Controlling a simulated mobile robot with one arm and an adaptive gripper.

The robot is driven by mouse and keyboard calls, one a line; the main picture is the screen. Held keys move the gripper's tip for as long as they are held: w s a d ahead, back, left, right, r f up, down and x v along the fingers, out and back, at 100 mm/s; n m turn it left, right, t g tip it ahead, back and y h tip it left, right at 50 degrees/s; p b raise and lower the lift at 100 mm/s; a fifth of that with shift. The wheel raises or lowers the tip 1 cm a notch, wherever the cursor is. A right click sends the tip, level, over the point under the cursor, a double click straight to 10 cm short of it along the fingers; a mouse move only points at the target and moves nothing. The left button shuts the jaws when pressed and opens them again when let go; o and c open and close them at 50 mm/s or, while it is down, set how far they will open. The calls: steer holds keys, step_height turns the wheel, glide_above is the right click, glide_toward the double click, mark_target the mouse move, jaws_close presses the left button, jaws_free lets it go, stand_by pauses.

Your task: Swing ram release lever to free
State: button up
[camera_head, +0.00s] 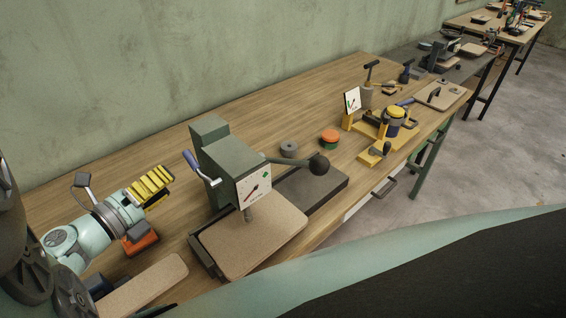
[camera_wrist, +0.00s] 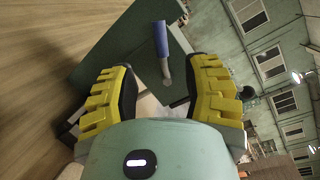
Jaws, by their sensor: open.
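A grey-green press (camera_head: 215,150) stands on the wooden bench with a white dial plate (camera_head: 254,187) on its front, bearing a red pointer and a green mark. A short lever with a blue grip (camera_head: 193,162) sticks out of its left side. A longer arm with a black ball (camera_head: 319,165) reaches out to the right. My gripper (camera_head: 152,187) is open and empty, left of the press and apart from it. In the wrist view the blue-grip lever (camera_wrist: 160,40) shows ahead, in the gap between the yellow fingers (camera_wrist: 158,95). The press base is partly hidden there.
A tan board (camera_head: 255,240) lies under the press, and another board (camera_head: 145,285) lies at the front left. An orange block (camera_head: 140,242) sits below my gripper. A grey roll (camera_head: 289,148) and an orange-green roll (camera_head: 330,138) stand behind.

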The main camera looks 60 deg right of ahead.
steer(key=a, duration=0.4)
steer(key=shift+r, duration=0.15)
steer(key=shift+s+r, duration=0.1)
